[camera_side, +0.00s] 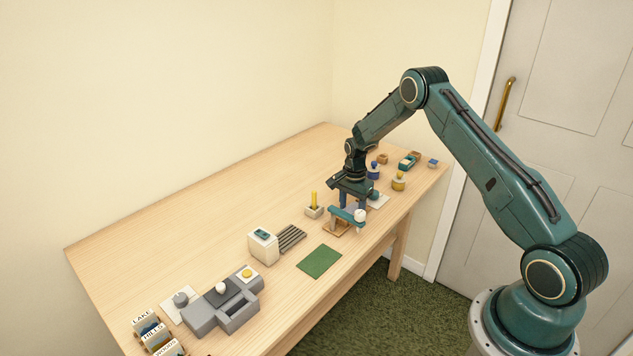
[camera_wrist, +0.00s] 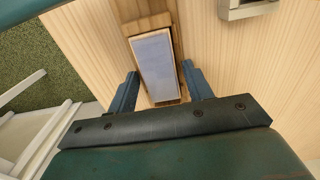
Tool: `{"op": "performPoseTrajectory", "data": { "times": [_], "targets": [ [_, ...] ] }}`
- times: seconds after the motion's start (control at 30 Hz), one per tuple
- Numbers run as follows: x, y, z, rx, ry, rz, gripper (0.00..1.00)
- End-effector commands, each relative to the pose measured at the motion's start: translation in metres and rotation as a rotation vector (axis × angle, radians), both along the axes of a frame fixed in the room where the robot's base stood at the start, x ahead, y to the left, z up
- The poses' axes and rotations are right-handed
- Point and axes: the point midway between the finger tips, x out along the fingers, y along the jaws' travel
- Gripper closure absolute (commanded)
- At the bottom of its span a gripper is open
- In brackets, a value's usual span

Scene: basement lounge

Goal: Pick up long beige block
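A long pale block (camera_wrist: 156,66), whitish on top, lies lengthwise on a brown wooden piece (camera_wrist: 150,22) in the wrist view. No other long beige block is plain to see, so I take this as the task's block. My gripper (camera_wrist: 160,70) is open, with one blue finger on each side of the pale block. The fingers look close to its sides; I cannot tell whether they touch. In the side view my gripper (camera_side: 351,207) points down over a small wooden stand (camera_side: 338,229) near the table's front edge. The block is mostly hidden there.
A teal bar (camera_side: 345,216) and a white rounded piece (camera_side: 361,215) show beside my gripper. A yellow peg in a holder (camera_side: 314,201) stands to the left. A green mat (camera_side: 320,261), grey ribbed rack (camera_side: 291,238) and white box (camera_side: 262,246) lie further left. The table's back is clear.

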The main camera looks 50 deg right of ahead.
Motion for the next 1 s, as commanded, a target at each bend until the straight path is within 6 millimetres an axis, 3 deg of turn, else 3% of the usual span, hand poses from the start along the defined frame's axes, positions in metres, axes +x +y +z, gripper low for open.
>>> {"op": "performPoseTrajectory", "data": {
  "times": [0.03, 0.17, 0.2, 0.67, 1.0],
  "targets": [
    [0.0, 0.0, 0.0, 0.0, 0.0, 0.0, 0.6],
    [0.0, 0.0, 0.0, 0.0, 0.0, 0.0, 0.85],
    [0.0, 0.0, 0.0, 0.0, 0.0, 0.0, 0.86],
    [0.0, 0.0, 0.008, -0.001, -0.001, 0.0, 0.87],
    [0.001, 0.0, 0.055, -0.002, -0.004, 0.0, 0.87]
  ]
}}
